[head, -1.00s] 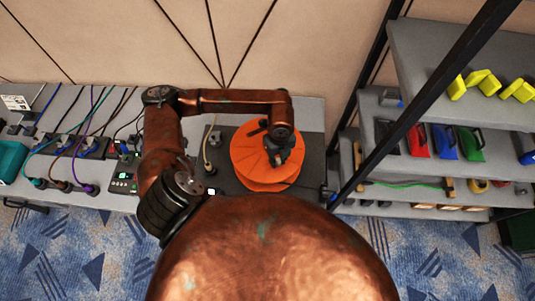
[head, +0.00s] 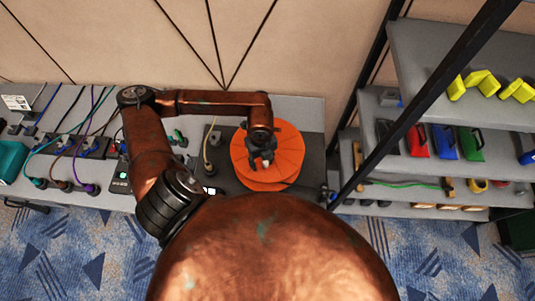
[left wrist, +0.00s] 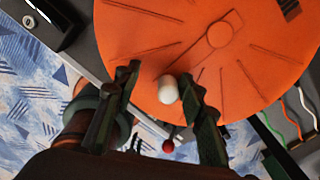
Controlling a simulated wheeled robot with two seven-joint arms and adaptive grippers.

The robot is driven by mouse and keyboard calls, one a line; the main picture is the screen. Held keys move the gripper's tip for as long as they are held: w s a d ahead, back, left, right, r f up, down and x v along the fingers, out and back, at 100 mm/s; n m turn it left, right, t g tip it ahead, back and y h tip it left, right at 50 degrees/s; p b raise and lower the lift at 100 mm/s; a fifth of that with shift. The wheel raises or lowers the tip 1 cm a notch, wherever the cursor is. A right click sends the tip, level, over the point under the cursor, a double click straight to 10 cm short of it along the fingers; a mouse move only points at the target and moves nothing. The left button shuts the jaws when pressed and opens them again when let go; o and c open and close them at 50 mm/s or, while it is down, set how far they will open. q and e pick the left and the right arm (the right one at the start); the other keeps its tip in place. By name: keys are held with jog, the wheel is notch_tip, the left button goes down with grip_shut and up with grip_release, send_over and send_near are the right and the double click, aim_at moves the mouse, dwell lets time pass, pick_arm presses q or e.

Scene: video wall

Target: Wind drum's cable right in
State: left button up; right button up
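The orange drum (head: 285,153) lies on a dark plate on the bench, its round ribbed face toward me. In the left wrist view the drum (left wrist: 130,35) fills the upper part, and a white knob (left wrist: 168,91) stands out near its rim. My left gripper (head: 263,162) is over the drum's face. In the left wrist view its fingers (left wrist: 159,75) are apart with the white knob between them, nearer the right finger; I see a gap on the left. A pale cable (head: 208,150) lies left of the drum; whether it joins the drum is unclear. My right gripper is out of view.
A small red ball (left wrist: 168,146) shows below the knob. Left on the bench are several plugs and cables and a dark box with green lights (head: 122,178). A shelf rack (head: 440,95) with coloured items stands right, its dark post close to the bench.

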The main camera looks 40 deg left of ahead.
pick_arm(q)
jog(key=shift+r+p, duration=2.1)
jog(key=shift+r, duration=1.5)
jog(key=shift+f, duration=0.15)
